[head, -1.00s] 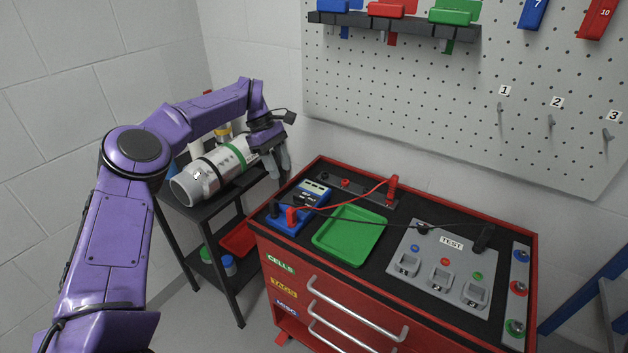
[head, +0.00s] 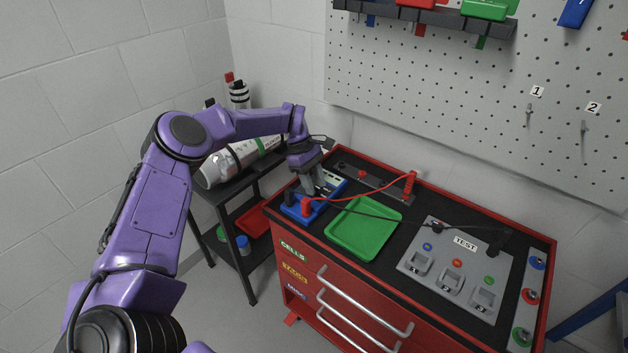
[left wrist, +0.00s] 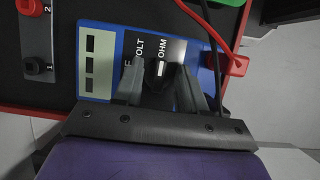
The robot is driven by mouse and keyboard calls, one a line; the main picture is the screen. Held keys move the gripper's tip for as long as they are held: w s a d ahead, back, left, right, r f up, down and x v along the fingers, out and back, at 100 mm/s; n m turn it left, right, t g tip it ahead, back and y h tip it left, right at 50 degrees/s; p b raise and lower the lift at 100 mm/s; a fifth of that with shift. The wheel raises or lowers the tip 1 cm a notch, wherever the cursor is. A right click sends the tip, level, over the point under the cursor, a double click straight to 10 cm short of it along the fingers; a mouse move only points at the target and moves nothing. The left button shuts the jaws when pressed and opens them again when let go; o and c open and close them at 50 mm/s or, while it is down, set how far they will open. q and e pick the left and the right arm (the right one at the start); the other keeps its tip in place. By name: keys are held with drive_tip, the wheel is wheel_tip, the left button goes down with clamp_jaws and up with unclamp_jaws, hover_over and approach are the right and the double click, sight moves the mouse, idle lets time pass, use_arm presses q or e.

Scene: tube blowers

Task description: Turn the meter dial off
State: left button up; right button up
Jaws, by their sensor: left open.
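In the left wrist view the meter (left wrist: 117,35) shows a pale display strip and the words VOLT and OHM, with one more label partly hidden. Its dark dial (left wrist: 154,76) has a white mark beside the OHM label. My left gripper (head: 314,190) is over the meter, pointing down. In the left wrist view its open fingers (left wrist: 158,78) stand on either side of the dial. I cannot tell whether they touch it. My right gripper is out of view.
A red plug (head: 307,207) and a black plug sit in the meter's near end, with leads running right. A green tray (head: 363,229) lies right of the meter, then a grey TEST panel (head: 450,292). A dark shelf with a silver cylinder (head: 226,165) stands left.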

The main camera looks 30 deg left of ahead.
use_arm(q)
clamp_jaws()
